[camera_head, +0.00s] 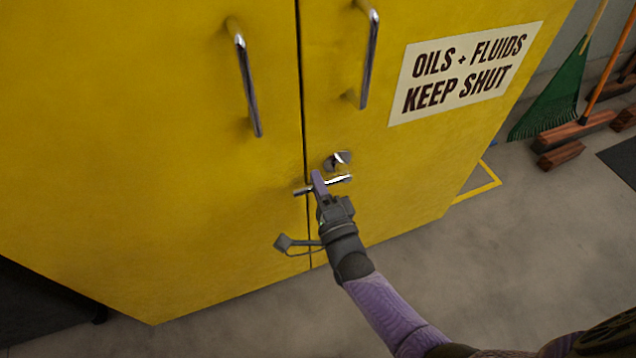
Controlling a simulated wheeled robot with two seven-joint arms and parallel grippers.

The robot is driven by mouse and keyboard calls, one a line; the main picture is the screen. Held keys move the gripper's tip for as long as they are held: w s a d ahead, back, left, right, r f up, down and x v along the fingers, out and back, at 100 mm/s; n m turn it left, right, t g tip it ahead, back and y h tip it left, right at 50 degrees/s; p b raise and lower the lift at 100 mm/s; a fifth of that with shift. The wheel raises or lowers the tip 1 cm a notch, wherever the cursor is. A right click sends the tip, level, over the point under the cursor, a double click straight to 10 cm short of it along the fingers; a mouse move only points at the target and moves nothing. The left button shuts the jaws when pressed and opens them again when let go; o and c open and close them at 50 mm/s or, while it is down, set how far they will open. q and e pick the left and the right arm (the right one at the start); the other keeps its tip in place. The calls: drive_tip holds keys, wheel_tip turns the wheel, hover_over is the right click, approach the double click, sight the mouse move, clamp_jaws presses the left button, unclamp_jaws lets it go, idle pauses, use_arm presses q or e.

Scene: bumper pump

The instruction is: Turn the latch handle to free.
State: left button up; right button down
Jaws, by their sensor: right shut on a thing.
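The latch handle (340,180) is a short chrome bar on the front of the yellow cabinet, below the door pulls. It lies nearly level across the door seam, its right end slightly higher in the picture. My right gripper (318,184) reaches in from the lower right and is shut on the middle of the bar. The fingers hide that part of the bar. A round metal lock fitting (338,160) sits just above the handle. The two cabinet doors (190,190) appear closed against each other. My left gripper is not in view.
Two chrome pulls (247,85) (370,60) stand out above the latch. A sign (465,70) is on the right door. A green rake (560,95) and wooden blocks (575,130) are at the upper right. The concrete floor (510,250) is clear.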

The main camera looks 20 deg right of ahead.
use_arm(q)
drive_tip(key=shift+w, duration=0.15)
use_arm(e)
drive_tip(key=c, duration=0.6)
unclamp_jaws()
drive_tip(key=shift+s, duration=0.2)
use_arm(q)
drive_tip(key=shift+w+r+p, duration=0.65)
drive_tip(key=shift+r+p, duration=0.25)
drive_tip(key=shift+p, duration=0.2)
use_arm(e)
drive_tip(key=s, duration=0.3)
drive_tip(key=s+f, duration=0.1)
drive_tip(key=s, duration=0.2)
drive_tip(key=s+f, duration=0.1)
drive_tip(key=s, duration=0.2)
drive_tip(key=shift+s+d, duration=0.2)
